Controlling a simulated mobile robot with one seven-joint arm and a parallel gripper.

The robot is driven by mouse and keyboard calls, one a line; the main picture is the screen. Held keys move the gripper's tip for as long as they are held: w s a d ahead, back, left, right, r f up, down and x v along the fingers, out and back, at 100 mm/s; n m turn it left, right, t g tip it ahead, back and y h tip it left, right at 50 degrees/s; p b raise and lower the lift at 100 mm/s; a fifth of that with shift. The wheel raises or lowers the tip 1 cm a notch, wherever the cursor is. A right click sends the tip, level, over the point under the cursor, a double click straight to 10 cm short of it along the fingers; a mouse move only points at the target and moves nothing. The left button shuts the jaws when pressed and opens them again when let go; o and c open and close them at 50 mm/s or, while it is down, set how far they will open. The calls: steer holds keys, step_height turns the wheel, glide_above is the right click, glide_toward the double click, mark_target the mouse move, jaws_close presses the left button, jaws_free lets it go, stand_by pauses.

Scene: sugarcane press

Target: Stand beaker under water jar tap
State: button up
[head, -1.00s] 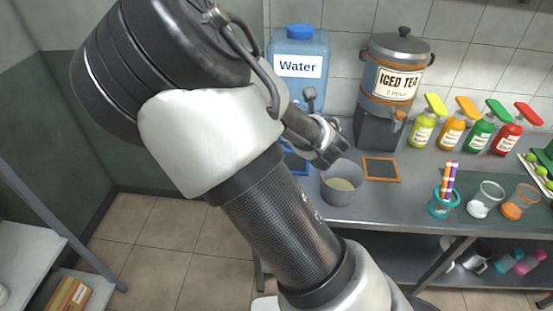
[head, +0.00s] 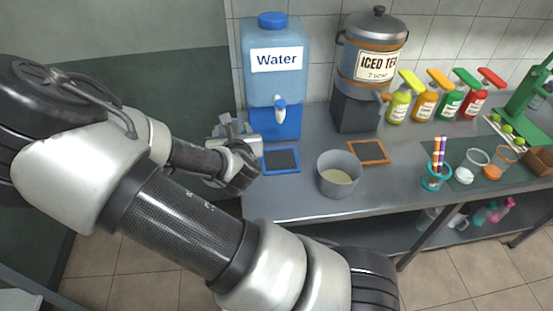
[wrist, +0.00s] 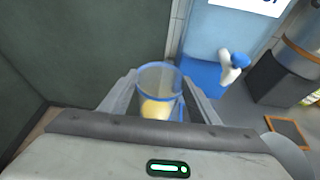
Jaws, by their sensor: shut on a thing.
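My gripper (wrist: 160,98) is shut on a clear beaker (wrist: 158,78) with a blue rim, which stands roughly upright between the fingers. A pale yellow patch shows low in the beaker; I cannot tell whether it is contents. In the head view my gripper (head: 232,128) is left of the water jar, and the beaker is mostly hidden. The blue water jar (head: 262,88) has a white and blue tap (head: 280,110), also in the wrist view (wrist: 233,66), right of the beaker. A blue-framed dark mat (head: 281,160) lies below the tap.
A grey pot (head: 338,174) stands right of the blue-framed mat. Farther right are an orange-framed mat (head: 369,152), the iced tea dispenser (head: 363,55), several pump bottles and a cup of markers (head: 437,177). The counter's (head: 290,205) front left is clear.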

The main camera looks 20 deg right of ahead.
steer(key=s+d+f+m+g+h, duration=0.2)
steer(key=s+d+f+m+h, duration=0.25)
steer(key=s+d+f, duration=0.4)
steer(key=w+r+b+x, duration=0.1)
steer(key=b+x, duration=1)
steer(key=x, duration=0.3)
steer(key=shift+w+r+b, duration=0.2)
steer(key=shift+r+b, duration=0.05)
steer(key=shift+b, duration=0.05)
steer(key=shift+d+f, duration=0.1)
steer(key=shift+d, duration=0.05)
